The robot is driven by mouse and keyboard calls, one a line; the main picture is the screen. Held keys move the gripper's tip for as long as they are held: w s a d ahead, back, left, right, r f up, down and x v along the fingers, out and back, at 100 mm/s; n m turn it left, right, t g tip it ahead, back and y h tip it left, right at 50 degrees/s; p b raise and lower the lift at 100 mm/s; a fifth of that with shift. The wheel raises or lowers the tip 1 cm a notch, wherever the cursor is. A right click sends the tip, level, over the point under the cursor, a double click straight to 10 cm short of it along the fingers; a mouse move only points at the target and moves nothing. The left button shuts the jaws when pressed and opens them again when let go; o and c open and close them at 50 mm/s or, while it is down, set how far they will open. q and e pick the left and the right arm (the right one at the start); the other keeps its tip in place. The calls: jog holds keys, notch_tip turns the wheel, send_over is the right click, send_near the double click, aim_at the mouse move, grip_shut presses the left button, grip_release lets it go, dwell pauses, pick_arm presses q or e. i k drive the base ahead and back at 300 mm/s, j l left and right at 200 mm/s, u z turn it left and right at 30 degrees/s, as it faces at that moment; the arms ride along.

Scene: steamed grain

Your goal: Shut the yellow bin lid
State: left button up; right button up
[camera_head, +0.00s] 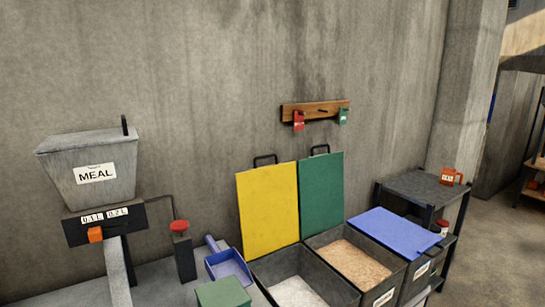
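The yellow bin lid (268,210) stands open and upright against the concrete wall, with a dark handle (265,159) on its top edge. Below it is a grey bin (325,281) holding pale white grain or meal (296,292). The front of this bin is cut off by the picture's lower edge. Neither of my grippers is in view.
A green lid (322,196) stands open beside the yellow one, above a bin of tan grain (352,262). A blue lid (393,231) lies shut at right. A blue scoop (229,266), a green box (223,292) and a red-topped post (183,250) stand left of the bins.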

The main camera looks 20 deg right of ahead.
aim_at(267, 195)
jog(key=i+l, duration=0.1)
jog(key=l, duration=0.5)
jog(key=i+l, duration=0.1)
jog(key=l, duration=0.5)
jog(key=i+l, duration=0.1)
jog(key=l, duration=0.5)
